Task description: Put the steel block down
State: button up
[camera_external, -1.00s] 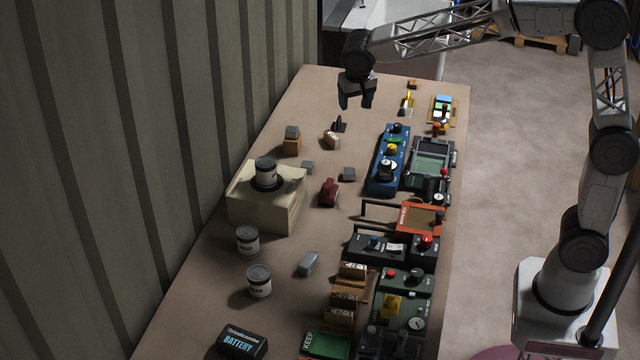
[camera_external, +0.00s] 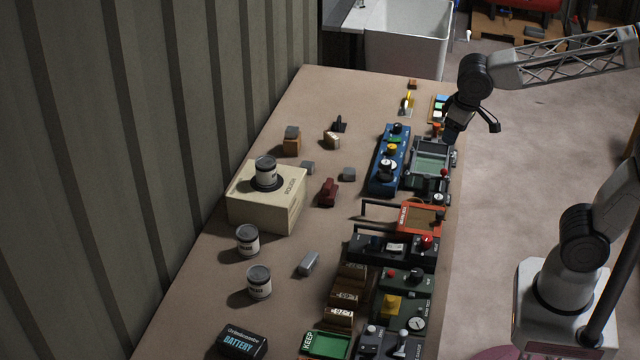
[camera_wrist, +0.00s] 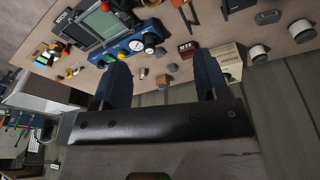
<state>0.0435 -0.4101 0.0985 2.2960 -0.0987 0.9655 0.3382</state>
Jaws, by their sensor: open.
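Several grey, steel-looking blocks are on the bench in the external view: a longer one (camera_external: 308,264) near the front middle, a small one (camera_external: 348,174) near the centre, another small one (camera_external: 308,167) to its left, and one (camera_external: 292,131) resting on a brown wooden block (camera_external: 292,147). I cannot tell which one the task names. My gripper (camera_external: 473,127) is open and empty, raised near the bench's right edge, well right of all of them. In the wrist view its two blue-grey fingers (camera_wrist: 161,72) are spread apart with nothing between them.
A beige box (camera_external: 255,205) with a can (camera_external: 265,171) on top stands at the left. Two cans (camera_external: 247,240) (camera_external: 259,282) stand in front. Control panels, including a blue one (camera_external: 388,178), line the right side. Bare bench lies around the centre blocks.

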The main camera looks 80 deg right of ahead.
jog(key=s+a+f+n, duration=0.1)
jog(key=s+f, duration=0.1)
jog(key=s, duration=0.5)
jog(key=s+a+f+n+y, duration=0.1)
jog(key=s+a+f+n, duration=0.1)
jog(key=s, duration=0.4)
jog(key=shift+s+f+n, duration=0.3)
jog(key=shift+s+f, duration=0.05)
jog(key=shift+f, duration=0.25)
